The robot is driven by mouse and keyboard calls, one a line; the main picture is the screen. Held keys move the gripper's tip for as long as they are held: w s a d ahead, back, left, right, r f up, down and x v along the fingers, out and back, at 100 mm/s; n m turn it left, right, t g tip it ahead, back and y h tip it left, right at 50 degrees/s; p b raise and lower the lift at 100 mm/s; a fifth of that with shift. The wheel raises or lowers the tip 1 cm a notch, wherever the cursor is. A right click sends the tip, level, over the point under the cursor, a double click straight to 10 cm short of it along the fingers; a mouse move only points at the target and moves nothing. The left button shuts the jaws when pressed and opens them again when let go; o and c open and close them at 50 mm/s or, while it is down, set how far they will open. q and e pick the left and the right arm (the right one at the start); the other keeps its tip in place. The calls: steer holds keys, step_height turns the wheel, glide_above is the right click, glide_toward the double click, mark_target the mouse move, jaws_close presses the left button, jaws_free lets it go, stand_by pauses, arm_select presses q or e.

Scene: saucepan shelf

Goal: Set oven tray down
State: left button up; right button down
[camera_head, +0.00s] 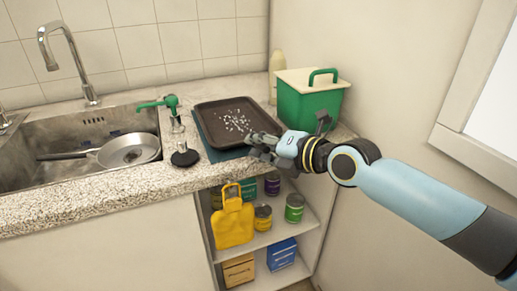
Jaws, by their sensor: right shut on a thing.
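The oven tray (212,108) is a dark brown, shallow tray with small white bits scattered on it. It is on or just over a dark teal mat (207,143) on the speckled counter, right of the sink; I cannot tell if it rests fully. My right gripper (262,146) comes in from the right and is shut at the tray's front right corner. The fingertips partly hide that corner. My left gripper is not in view.
A green bin with a cream lid (305,97) stands right of the tray, near my right wrist. The sink (60,148) holds a pan (128,151). A green-topped dispenser (172,110) stands left of the tray. An open shelf below holds tins and a yellow bag (233,222).

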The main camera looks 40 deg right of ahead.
steer(key=shift+f, duration=0.2)
steer(key=c, duration=1.5)
jaws_free()
steer(key=shift+f, duration=0.1)
steer(key=p+v, duration=0.3)
steer(key=v, duration=0.4)
steer(key=shift+s, duration=0.25)
